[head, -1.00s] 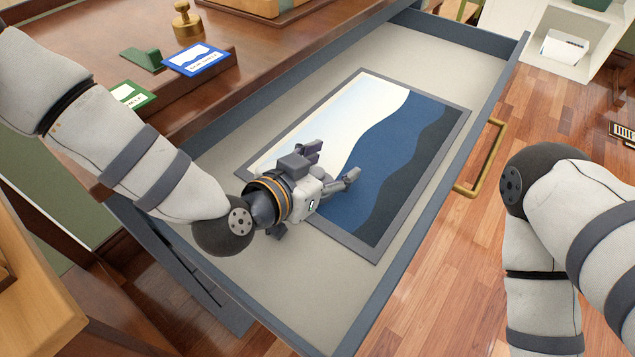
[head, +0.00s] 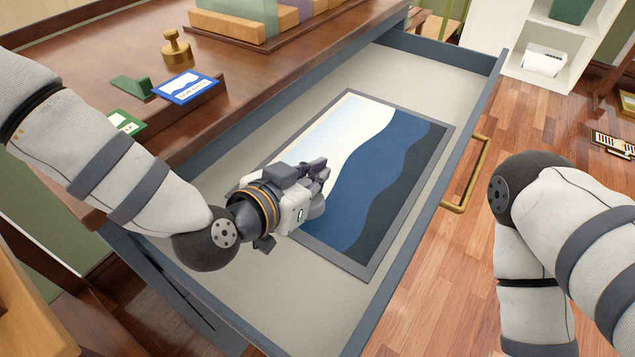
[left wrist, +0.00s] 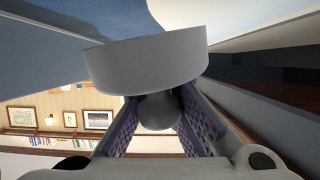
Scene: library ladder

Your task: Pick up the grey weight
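The grey weight, a flat round disc with a ball-shaped knob, shows in the left wrist view (left wrist: 150,58). In the head view only part of it (head: 317,207) shows beside my fingers. My left gripper (head: 318,172) is over the picture print (head: 375,165) in the open drawer. In the left wrist view its purple-padded fingers (left wrist: 158,115) are closed on both sides of the knob, with the disc beyond the fingertips. I cannot tell whether the disc touches the print. My right arm is at the right of the head view; its gripper is out of sight.
The drawer's dark rim (head: 395,275) surrounds the print, with a brass handle (head: 467,180) on its front. On the desk are a brass stamp (head: 175,48), a green wedge-like block (head: 132,88) and a blue-edged card (head: 186,86). A white shelf (head: 545,55) stands at the back right.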

